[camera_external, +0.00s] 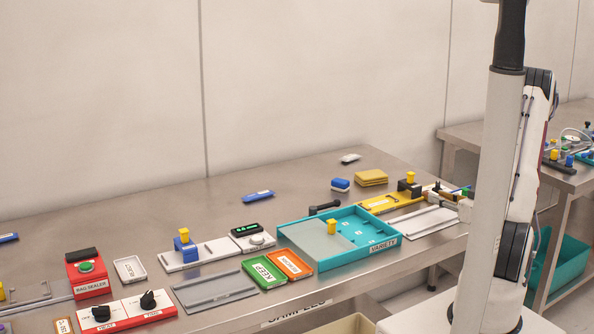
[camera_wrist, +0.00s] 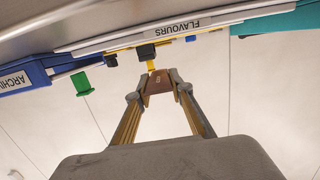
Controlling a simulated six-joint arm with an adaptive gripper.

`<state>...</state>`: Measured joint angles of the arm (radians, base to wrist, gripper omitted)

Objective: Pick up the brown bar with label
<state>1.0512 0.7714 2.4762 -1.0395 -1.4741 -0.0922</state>
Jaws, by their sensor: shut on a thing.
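In the wrist view the brown bar (camera_wrist: 158,82), with small pale lettering on its face, sits between the two fingertips of my gripper (camera_wrist: 161,88). The fingers are shut on its sides. In the external view my gripper (camera_external: 449,197) is at the right end of the steel table, beside the yellow station (camera_external: 385,205). The bar is too small to make out clearly there. I cannot tell whether the bar still touches a surface below.
A teal VARIETY tray (camera_external: 287,249) with a yellow piece stands left of my gripper. A pale FLAVOURS rail (camera_wrist: 150,32) and a blue ARCHIVE bin (camera_wrist: 38,75) show in the wrist view. A green piece (camera_wrist: 82,84) is near the bin. Yellow sheets (camera_external: 371,177) lie farther back.

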